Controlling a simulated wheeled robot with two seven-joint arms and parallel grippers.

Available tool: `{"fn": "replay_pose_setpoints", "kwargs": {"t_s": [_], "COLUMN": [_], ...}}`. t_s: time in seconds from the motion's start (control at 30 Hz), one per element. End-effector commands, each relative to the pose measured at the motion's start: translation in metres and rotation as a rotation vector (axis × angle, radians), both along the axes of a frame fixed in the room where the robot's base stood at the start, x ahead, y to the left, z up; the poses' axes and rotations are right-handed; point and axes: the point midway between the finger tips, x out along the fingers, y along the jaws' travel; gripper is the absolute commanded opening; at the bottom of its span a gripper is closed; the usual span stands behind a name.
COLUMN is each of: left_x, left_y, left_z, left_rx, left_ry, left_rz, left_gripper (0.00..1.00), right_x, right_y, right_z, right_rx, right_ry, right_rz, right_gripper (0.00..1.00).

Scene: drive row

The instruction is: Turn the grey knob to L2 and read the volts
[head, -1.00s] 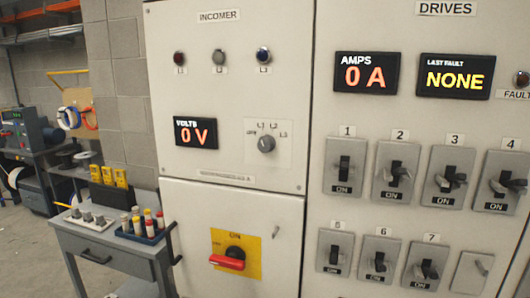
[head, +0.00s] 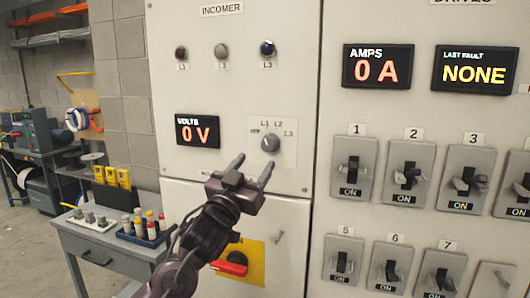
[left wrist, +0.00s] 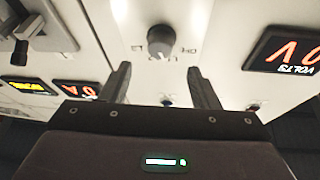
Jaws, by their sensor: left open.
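The grey knob (head: 271,143) sits on a pale plate (head: 258,128) marked L1, L2 and L3 on the incomer panel. I cannot tell surely which mark it points to. The volts display (head: 183,131), left of the knob, reads 0 V. My left gripper (head: 251,168) is open and empty, just below the knob in the head view. In the left wrist view, the knob (left wrist: 161,42) shows beyond and between the open fingertips (left wrist: 159,70), apart from them. The volts display (left wrist: 288,48) appears upside down there. My right gripper is not in view.
A red handle (head: 230,267) on a yellow plate is partly behind my left arm. Lamps (head: 222,50) sit above the knob. Drive switches (head: 354,168) fill the right panel.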

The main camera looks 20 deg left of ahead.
Motion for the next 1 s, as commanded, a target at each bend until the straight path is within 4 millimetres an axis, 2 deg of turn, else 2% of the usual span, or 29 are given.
{"fn": "replay_pose_setpoints", "kwargs": {"t_s": [0.1,0.4,0.77,1.0], "left_x": [0.018,0.056,0.062,0.062], "left_y": [-0.002,-0.008,-0.009,-0.009], "left_z": [0.012,0.025,0.024,0.024], "left_rx": [0.000,0.001,0.001,0.001], "left_ry": [0.001,0.004,0.004,0.004], "left_rz": [0.002,0.003,0.002,0.002], "left_gripper": [0.55,0.55,0.55,0.25], "right_x": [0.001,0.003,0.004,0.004], "right_y": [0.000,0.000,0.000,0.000], "right_z": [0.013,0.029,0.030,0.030], "right_rx": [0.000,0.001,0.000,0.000], "right_ry": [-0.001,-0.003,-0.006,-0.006], "right_rz": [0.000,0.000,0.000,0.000], "right_gripper": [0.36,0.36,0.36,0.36]}}
